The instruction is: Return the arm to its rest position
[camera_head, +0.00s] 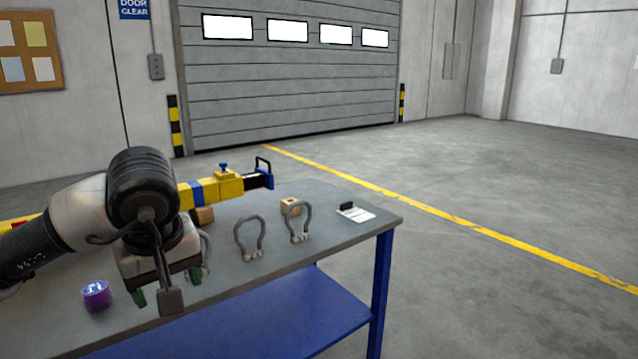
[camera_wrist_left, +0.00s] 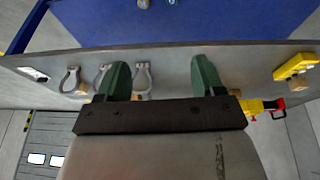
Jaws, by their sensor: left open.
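My left arm comes in from the left in the head view, and its gripper (camera_head: 167,287) hangs over the front part of the grey workbench (camera_head: 330,205). Grey shackles stand on the bench to the right of the gripper, one in the middle (camera_head: 249,238) and one farther right (camera_head: 298,222). A third shackle (camera_head: 206,250) is partly hidden behind the gripper. My right gripper is not in view.
A purple roll (camera_head: 97,295) sits left of the gripper. A yellow and blue bar tool (camera_head: 218,188) lies behind the arm. Wooden blocks (camera_head: 204,215) and a white card with a black item (camera_head: 356,213) are on the bench. A blue shelf (camera_head: 245,325) is below. The floor at right is clear.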

